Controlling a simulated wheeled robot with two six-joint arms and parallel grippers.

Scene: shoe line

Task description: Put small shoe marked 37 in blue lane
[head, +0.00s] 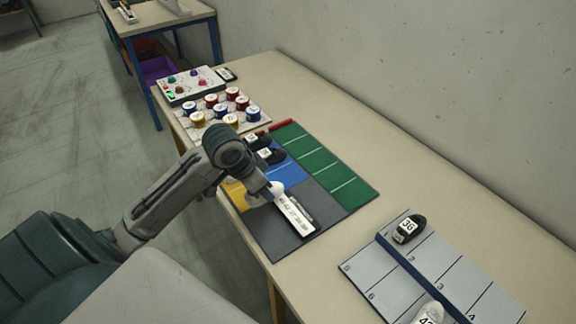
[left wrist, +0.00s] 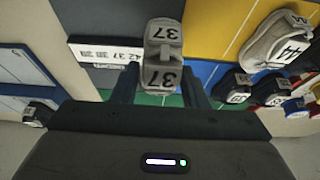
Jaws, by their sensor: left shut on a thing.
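My left gripper (left wrist: 160,76) is shut on a small grey shoe marked 37 (left wrist: 162,54), whose two 37 labels face the wrist camera. In the head view my left gripper (head: 270,190) is over the lane mat, and the arm hides much of the shoe. The blue lane (head: 289,171) lies between the yellow lane (head: 236,190) and the green lane (head: 318,164). Two black shoes (head: 268,155) stand at the far end of the blue lane. A beige shoe marked 44 (left wrist: 272,43) is in the yellow lane. My right gripper is not in view.
A white number strip (head: 295,215) lies on the mat's dark grey part (head: 277,236). A grey tray (head: 366,266) at the right holds a black shoe marked 36 (head: 408,229) and a white shoe (head: 429,314). Several coloured spools (head: 221,110) stand beyond the mat.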

